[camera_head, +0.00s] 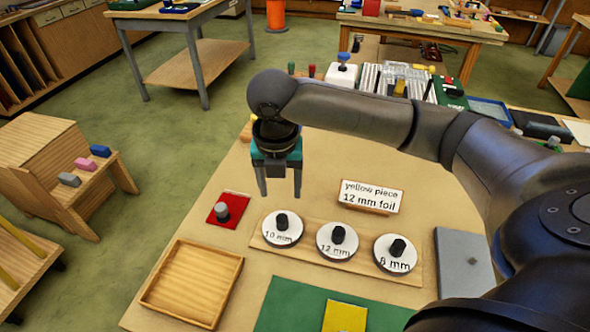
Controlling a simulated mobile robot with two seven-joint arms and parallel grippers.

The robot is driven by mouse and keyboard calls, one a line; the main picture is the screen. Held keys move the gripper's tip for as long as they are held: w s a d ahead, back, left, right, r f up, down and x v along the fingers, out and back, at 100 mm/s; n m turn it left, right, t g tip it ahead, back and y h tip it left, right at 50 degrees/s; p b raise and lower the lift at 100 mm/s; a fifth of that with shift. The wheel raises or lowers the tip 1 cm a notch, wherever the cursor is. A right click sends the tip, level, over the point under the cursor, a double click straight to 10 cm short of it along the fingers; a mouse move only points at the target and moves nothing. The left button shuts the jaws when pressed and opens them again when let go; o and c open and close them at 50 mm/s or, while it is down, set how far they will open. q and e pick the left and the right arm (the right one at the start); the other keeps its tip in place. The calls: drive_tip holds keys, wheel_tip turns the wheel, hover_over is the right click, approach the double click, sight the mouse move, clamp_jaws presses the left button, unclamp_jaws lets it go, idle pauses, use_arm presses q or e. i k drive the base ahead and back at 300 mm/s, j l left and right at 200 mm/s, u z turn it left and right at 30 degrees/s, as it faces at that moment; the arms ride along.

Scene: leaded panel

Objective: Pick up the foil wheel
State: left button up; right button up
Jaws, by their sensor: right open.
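Three round white foil wheels with black knobs sit in a row on a wooden board (310,245). They are marked 10 mm (270,235), 12 mm (333,251) and 8 mm (390,264), from left to right. A white card (371,196) behind them reads "yellow piece 12 mm foil". A yellow piece (344,317) lies on a green mat (285,303) at the front edge of the view. My right gripper (280,194) is open, points down and appears empty. In the picture it is just above the 10 mm wheel, apart from it. My left gripper is out of view.
An empty wooden tray (233,284) lies at the front left. A red square (236,199) with a grey knob is behind it. A grey plate (463,278) lies at the right. Tools and bottles crowd the back of the table, partly hidden by my right arm.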

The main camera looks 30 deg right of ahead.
sight(337, 242)
drive_tip(key=z, duration=1.5)
